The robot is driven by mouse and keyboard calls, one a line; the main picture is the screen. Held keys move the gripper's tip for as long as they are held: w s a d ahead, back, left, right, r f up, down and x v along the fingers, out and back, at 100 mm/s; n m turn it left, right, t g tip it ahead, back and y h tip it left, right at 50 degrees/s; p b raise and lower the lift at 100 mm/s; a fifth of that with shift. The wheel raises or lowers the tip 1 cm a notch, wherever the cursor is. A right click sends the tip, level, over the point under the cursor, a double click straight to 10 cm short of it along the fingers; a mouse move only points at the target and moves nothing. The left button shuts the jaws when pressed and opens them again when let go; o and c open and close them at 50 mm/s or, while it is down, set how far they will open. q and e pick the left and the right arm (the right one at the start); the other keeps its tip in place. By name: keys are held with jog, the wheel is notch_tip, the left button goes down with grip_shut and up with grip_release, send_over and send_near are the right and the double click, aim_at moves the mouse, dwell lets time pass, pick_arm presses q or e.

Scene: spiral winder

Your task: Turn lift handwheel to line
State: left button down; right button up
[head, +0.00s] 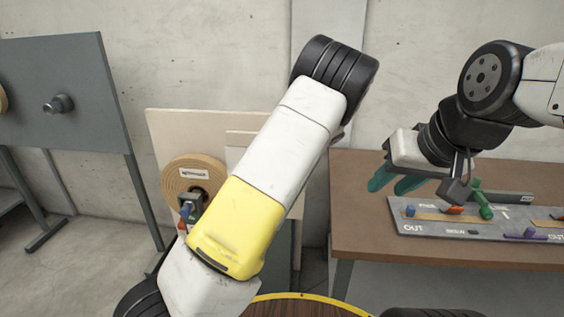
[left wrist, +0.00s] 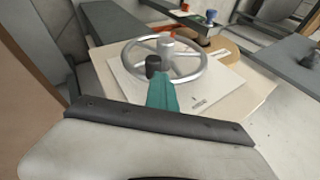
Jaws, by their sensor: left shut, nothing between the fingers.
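The lift handwheel (left wrist: 205,68), a silver spoked wheel with a dark upright crank knob (left wrist: 154,65), lies over a pale plate (left wrist: 126,79) in the left wrist view. A small dark mark (left wrist: 198,103) is on the plate's near side. My left gripper (left wrist: 163,84) is shut and empty, its teal fingertips close to the knob; I cannot tell whether they touch. My left arm hides the handwheel in the head view. My right gripper (head: 394,182) is open and empty above the brown table.
The brown table (head: 375,228) at right bears a grey panel (head: 425,226) with coloured pegs. A tan roll (head: 179,184) stands behind my left arm. A grey board (head: 60,75) on legs stands at far left.

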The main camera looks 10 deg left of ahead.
pick_arm(q)
jog(key=shift+s+d+f, duration=0.1)
jog(key=shift+d+f, duration=0.6)
jog(key=shift+f, duration=0.2)
jog(key=shift+s+d+f, duration=0.1)
jog(key=shift+d+f, duration=0.6)
jog(key=shift+f, duration=0.15)
jog(key=shift+d, duration=0.1)
jog(key=shift+w+r, duration=0.1)
